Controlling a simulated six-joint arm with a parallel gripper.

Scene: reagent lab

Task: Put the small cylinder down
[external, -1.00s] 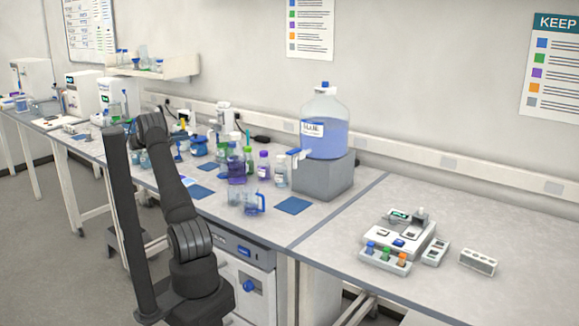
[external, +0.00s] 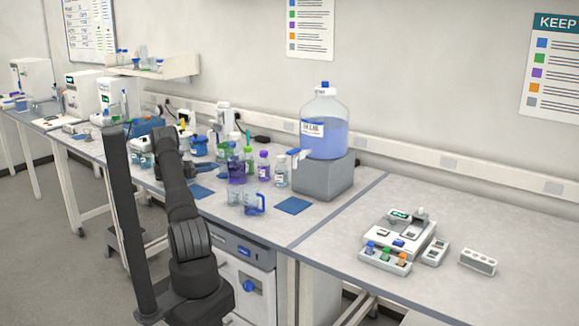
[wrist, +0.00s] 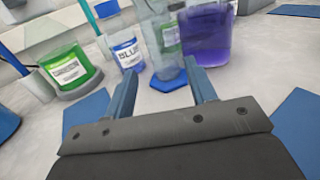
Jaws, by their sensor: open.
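In the wrist view, a clear cylinder with a blue hexagonal base (wrist: 169,81) stands on the bench, tilted in the picture, just beyond my fingertips. I take it to be the small cylinder; its top is cut off by the frame edge. My gripper (wrist: 160,82) is open, its two blue-grey fingers apart with nothing held between them. I cannot tell whether a finger touches the base. In the external view my arm mostly hides the gripper, and I cannot pick out the cylinder there.
A beaker of purple liquid (wrist: 205,38) stands close to the right of the cylinder. A blue-labelled bottle (wrist: 127,50) and a green-filled beaker (wrist: 70,70) stand to its left. Blue mats (wrist: 298,120) lie on the bench. Clear measuring jugs (external: 254,204) stand nearer the bench's front edge.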

